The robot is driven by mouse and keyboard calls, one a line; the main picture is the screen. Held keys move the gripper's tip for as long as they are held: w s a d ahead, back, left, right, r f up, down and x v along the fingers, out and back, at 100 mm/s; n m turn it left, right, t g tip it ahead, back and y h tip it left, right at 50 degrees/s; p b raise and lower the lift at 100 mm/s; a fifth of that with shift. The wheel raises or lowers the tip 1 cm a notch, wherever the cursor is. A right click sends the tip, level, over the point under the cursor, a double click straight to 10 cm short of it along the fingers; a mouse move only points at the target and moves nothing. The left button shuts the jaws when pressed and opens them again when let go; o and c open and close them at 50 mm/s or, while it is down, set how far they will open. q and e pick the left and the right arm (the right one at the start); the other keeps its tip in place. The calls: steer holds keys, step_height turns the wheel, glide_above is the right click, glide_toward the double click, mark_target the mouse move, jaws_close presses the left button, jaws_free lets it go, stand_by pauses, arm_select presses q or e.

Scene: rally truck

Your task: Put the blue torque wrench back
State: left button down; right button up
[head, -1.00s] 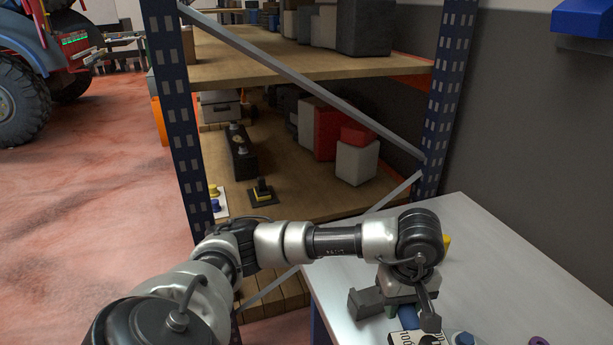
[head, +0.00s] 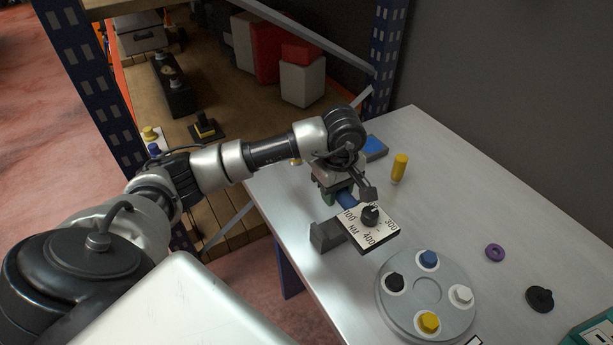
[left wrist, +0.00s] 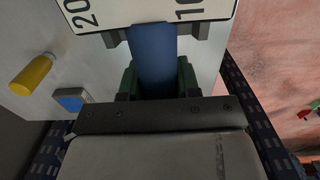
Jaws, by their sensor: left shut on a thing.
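In the left wrist view the blue shaft (left wrist: 153,55) runs between green parts and dark fingers, with the plate (left wrist: 140,12) just beyond the fingertips. The rest of the wrench is hidden by the gripper. I cannot tell whether the plate touches the table. My right gripper is not in view.
The grey table (head: 445,195) holds a blue-topped grey block (head: 375,147), a yellow cylinder (head: 399,168), a round grey disc (head: 427,318) with coloured knobs, a purple ring (head: 495,253) and a black knob (head: 539,298). A shelf rack (head: 385,50) stands behind. The table's right rear is clear.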

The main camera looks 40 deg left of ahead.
arm_select(q)
steer(key=w+a+f, duration=0.1)
steer(key=a, duration=0.1)
steer(key=w+a+f+p, duration=0.1)
steer(key=a+f, duration=0.1)
steer(key=a, duration=0.1)
steer(key=w+a+f+p, duration=0.1)
steer(key=w+a, duration=0.1)
steer(key=shift+a+f, duration=0.3)
steer(key=shift+f, duration=0.1)
steer(key=shift+s+f+p, duration=0.1)
steer(key=shift+f+p, duration=0.45)
steer(key=shift+f, duration=1.3)
steer(key=c, duration=1.2)
jaws_free()
steer(key=shift+s+f, duration=0.1)
steer(key=o, duration=0.4)
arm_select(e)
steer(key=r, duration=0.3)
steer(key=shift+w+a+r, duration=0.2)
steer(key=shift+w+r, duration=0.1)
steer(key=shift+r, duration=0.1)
